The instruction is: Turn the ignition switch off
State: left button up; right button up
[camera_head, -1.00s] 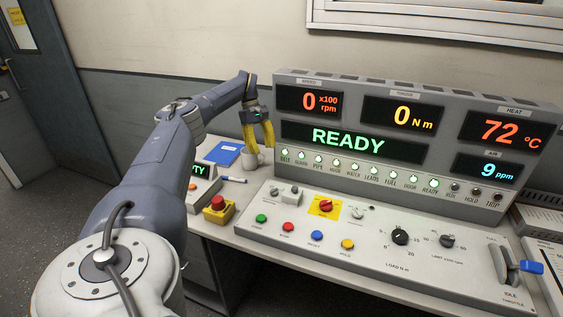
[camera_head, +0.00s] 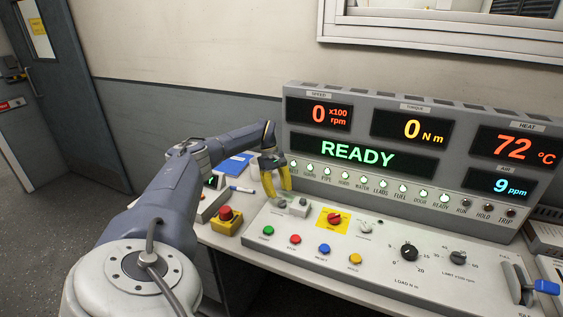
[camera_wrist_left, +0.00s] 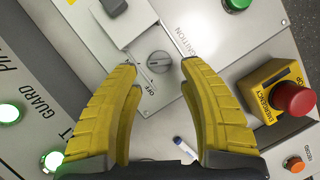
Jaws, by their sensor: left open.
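The ignition switch is a small grey rotary knob on the light console panel, in the left wrist view (camera_wrist_left: 159,62), with the printed words IGNITION and OFF beside it. In the head view the ignition switch (camera_head: 282,204) is at the panel's back left, partly behind my fingers. My left gripper (camera_head: 279,194) has yellow fingers pointing down over it. In the left wrist view the open fingertips (camera_wrist_left: 162,74) are on either side of the knob, with gaps visible; contact is not visible. The knob's exact setting is hard to read. My right gripper is out of view.
A grey raised box (camera_head: 299,205) sits right beside the switch. A red emergency stop (camera_head: 227,220) stands left of the panel, and a red knob on a yellow plate (camera_head: 333,218) lies to the right. Coloured buttons line the front. The display (camera_head: 357,152) reads READY.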

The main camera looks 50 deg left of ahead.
aim_at(282, 201)
pick_arm(q)
jog(key=shift+x, duration=2.15)
grip_shut()
jog(key=shift+d, duration=0.1)
